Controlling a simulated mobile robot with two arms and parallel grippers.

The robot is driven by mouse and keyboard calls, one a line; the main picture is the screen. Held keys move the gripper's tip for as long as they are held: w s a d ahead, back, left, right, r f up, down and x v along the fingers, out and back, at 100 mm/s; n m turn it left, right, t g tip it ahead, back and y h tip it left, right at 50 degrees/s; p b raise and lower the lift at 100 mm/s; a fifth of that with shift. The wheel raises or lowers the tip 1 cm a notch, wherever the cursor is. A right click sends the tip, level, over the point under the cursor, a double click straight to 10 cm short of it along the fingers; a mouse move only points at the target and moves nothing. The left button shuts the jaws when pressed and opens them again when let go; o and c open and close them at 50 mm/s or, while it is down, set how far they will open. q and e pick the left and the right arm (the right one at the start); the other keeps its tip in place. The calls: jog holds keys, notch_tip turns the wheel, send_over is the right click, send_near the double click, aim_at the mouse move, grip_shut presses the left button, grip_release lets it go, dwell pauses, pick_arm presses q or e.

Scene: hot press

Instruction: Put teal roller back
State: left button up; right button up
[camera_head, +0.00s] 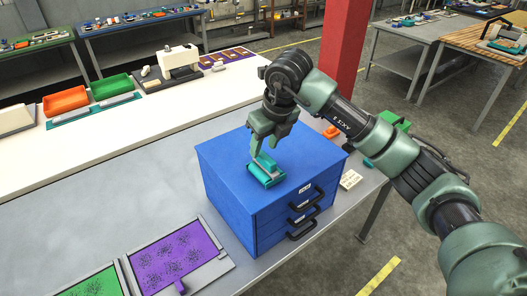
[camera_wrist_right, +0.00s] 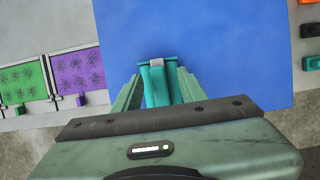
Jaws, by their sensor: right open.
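The teal roller (camera_head: 266,177) lies on the top of the blue drawer cabinet (camera_head: 225,160). In the right wrist view the teal roller (camera_wrist_right: 157,88) sits between the two green fingers. My right gripper (camera_head: 262,158) points down over the roller from above; it also shows in the right wrist view (camera_wrist_right: 158,95). Its fingers are open, one on each side of the roller. They hide part of the roller, and I cannot tell whether they touch it. My left gripper is in neither view.
The cabinet has several black drawer handles on its front. A purple plate (camera_head: 178,256) and a green plate (camera_head: 95,286) lie on the grey table at the left. An orange bin (camera_head: 66,102) and a green bin (camera_head: 111,86) stand on the white bench behind. A red pillar (camera_head: 345,45) rises behind my right arm.

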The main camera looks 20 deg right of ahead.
jog(key=b+v, duration=0.3)
jog(key=v, duration=0.6)
jog(key=shift+s+r, duration=0.2)
jog(key=shift+r, duration=0.1)
